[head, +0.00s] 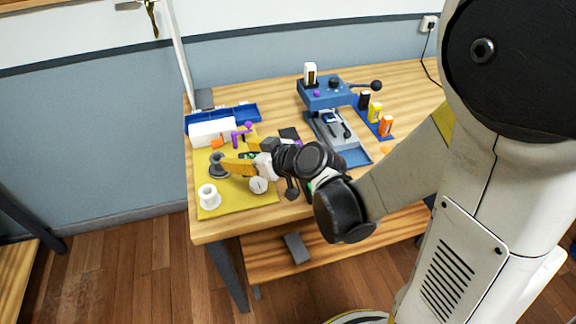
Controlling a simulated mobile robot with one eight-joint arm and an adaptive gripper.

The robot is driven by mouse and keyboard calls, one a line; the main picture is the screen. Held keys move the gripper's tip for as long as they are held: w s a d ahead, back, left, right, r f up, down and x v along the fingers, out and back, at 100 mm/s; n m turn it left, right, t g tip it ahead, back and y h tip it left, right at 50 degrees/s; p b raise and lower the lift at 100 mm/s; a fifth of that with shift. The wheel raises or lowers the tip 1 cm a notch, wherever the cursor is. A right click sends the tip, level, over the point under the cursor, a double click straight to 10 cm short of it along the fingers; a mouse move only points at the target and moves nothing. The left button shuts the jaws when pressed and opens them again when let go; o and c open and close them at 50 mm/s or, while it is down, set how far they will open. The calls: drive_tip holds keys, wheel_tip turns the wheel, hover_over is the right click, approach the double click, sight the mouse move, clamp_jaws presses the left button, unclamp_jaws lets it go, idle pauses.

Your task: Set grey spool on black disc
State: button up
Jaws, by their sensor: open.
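The dark grey spool (218,161) stands upright on the left part of the yellow mat, with a wide dark flange at its base. I cannot tell whether a separate black disc lies under it; no black disc shows clearly elsewhere. My gripper (237,158) is over the mat just right of the spool, its yellow fingers spread apart. The nearer finger's tip is beside the spool in the picture; whether they touch is unclear. My wrist hides part of the mat and table to the right.
A white spool (209,197) stands at the front left of the yellow mat (236,203). A round white piece (258,185) is beside my gripper. A blue machine (326,95) and several small bottles are farther right.

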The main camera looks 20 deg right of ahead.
drive_tip(key=s+d+r+m+g+h, duration=0.1)
drive_tip(key=s+d+r+m+h, duration=0.1)
drive_tip(key=s+d, duration=0.4)
drive_tip(key=s+d+r+m+g+h, duration=0.2)
drive_tip(key=s+d, duration=0.4)
drive_tip(key=s, duration=0.6)
drive_tip(key=r+m+h, duration=0.1)
drive_tip(key=m+h, duration=0.1)
drive_tip(key=shift+d+r+g+h, duration=0.15)
drive_tip(key=shift+g+h, duration=0.15)
idle(0.8)
